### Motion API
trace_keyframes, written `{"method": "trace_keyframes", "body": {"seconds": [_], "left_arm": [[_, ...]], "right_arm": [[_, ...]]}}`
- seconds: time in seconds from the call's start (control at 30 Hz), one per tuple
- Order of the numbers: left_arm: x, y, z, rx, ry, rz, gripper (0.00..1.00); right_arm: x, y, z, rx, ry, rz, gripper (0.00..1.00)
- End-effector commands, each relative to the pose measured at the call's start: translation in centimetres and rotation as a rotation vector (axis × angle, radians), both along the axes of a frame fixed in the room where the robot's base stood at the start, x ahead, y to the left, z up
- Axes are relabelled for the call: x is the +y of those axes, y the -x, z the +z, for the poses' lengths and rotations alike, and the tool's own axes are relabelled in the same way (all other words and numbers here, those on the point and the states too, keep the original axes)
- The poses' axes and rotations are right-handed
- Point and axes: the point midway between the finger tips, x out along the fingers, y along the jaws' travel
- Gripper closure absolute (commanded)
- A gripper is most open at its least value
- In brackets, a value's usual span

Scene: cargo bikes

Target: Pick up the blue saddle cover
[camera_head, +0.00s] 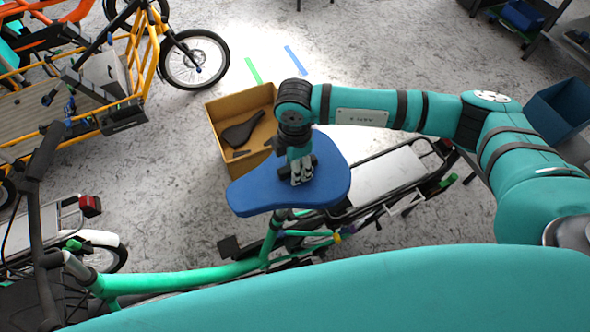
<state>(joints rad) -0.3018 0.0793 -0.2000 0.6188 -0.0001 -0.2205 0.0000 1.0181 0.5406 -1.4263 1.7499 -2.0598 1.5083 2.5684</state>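The blue saddle cover (258,194) sits in the middle of the view, over the saddle position of the green cargo bike (195,278). Its wide end is to the right and its narrow nose points left. My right gripper (301,176) comes in from the right and points down over the wide part of the cover. Its fingertips look close to or touching the cover's top. The fingers are small and seen from above, so whether they grip the fabric is not clear. My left gripper is not in view.
An open cardboard box (226,112) with a black saddle (243,130) inside stands behind the cover. A grey rear rack (388,175) lies to the right. An orange cargo bike (145,55) stands at the upper left. A blue bin (560,108) is at the right edge.

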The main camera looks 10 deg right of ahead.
Motion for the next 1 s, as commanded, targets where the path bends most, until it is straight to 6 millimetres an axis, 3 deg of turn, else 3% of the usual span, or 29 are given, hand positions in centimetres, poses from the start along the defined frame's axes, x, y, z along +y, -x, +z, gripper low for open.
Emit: {"method": "trace_keyframes", "body": {"seconds": [0.23,0.6,1.0], "left_arm": [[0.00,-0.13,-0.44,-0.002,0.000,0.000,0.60],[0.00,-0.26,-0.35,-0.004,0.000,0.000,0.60],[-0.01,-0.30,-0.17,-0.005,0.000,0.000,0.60]], "right_arm": [[0.01,0.01,-0.36,0.000,0.000,0.000,0.52],[0.00,0.03,-0.32,0.001,0.000,0.000,0.99],[-0.01,0.02,-0.17,0.001,0.000,0.000,1.00]]}}
